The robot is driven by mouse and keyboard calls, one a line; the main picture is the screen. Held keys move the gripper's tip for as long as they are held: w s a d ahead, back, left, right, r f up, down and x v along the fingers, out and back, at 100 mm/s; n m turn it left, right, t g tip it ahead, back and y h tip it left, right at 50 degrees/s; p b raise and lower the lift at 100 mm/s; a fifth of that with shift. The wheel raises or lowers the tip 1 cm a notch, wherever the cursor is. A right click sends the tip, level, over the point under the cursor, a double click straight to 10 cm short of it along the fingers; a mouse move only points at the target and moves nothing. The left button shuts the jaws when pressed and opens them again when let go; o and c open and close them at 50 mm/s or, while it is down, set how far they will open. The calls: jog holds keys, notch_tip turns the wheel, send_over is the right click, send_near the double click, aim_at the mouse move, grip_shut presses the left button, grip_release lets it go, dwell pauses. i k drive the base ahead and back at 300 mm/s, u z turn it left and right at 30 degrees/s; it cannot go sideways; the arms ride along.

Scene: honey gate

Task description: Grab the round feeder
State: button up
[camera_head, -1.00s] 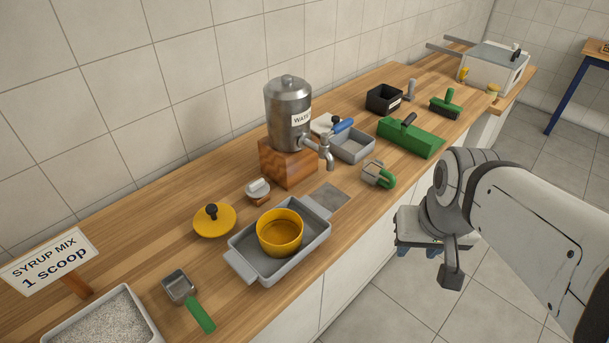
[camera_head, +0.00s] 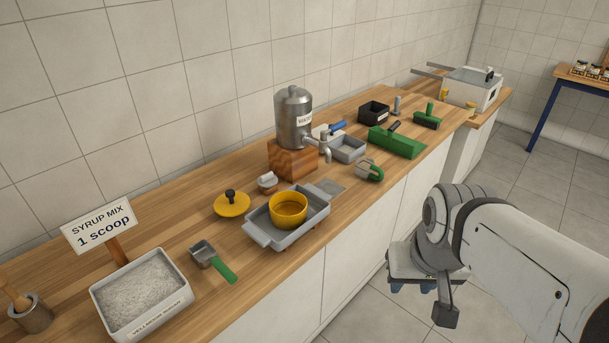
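The round feeder seems to be the yellow round bowl (camera_head: 289,209), open at the top. It sits in a grey tray with end handles (camera_head: 262,235) on the wooden counter. A yellow lid with a black knob (camera_head: 231,204) lies on the counter just left of the tray. My gripper (camera_head: 430,298) hangs over the floor in front of the counter, to the right of the feeder and well apart from it. It points down, and I see nothing held in it. Its finger gap is not clear from this angle.
A steel water urn (camera_head: 294,118) on a wooden block stands behind the tray. A green-handled scoop (camera_head: 212,259) and a syrup mix bin (camera_head: 181,317) lie left. The floor before the counter is clear.

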aim_at(288, 208)
jog(key=u, duration=0.1)
jog(key=i, duration=0.9)
jog(key=z, duration=0.05)
